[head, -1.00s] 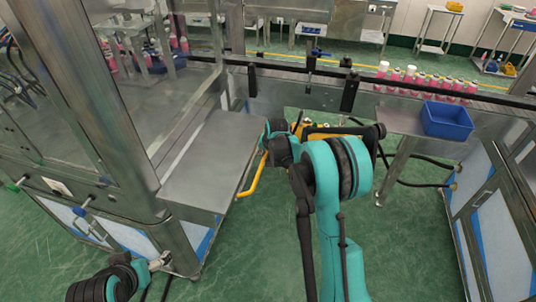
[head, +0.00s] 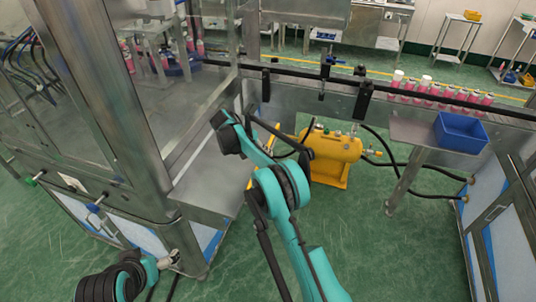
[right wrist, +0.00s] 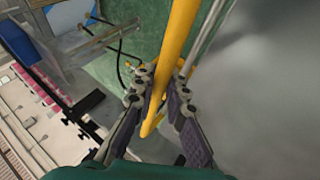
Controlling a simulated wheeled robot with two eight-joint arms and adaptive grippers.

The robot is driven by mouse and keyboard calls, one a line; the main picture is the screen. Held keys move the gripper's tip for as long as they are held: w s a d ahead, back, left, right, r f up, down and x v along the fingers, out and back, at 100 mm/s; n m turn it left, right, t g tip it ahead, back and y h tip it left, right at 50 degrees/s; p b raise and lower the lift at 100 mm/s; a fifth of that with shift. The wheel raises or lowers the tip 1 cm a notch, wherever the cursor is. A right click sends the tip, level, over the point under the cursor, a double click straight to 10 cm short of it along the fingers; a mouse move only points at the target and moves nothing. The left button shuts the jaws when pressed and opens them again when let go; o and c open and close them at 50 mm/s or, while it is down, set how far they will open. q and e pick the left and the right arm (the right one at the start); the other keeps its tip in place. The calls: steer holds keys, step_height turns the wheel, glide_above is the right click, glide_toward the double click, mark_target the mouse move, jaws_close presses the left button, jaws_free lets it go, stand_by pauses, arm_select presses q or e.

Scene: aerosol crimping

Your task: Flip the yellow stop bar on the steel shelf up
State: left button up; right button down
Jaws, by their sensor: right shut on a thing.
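The yellow stop bar (right wrist: 182,30) runs between the fingers of my right gripper (right wrist: 157,98) in the right wrist view, and the fingers are shut on it. Its bent end shows just past the fingers. The steel shelf (head: 206,188) is bare and also shows in the right wrist view (right wrist: 265,95). My left gripper (head: 168,261) is low at the left, near the cabinet's foot; its fingers are too small to judge.
A yellow tank (head: 335,147) stands on the floor behind my right arm, with black hoses. A blue bin (head: 461,132) sits on a side plate at the right. Pink bottles (head: 440,92) line the conveyor. A glazed steel frame (head: 95,110) rises left of the shelf.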

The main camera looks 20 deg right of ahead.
steer(key=shift+w+a+f+h, duration=0.1)
steer(key=shift+w+a+h, duration=0.05)
steer(key=shift+a+h, duration=0.15)
stand_by(0.4)
steer(key=c, duration=1.5)
jaws_free()
steer(key=shift+c, duration=0.2)
steer(key=v, duration=1.2)
steer(key=shift+w, duration=0.15)
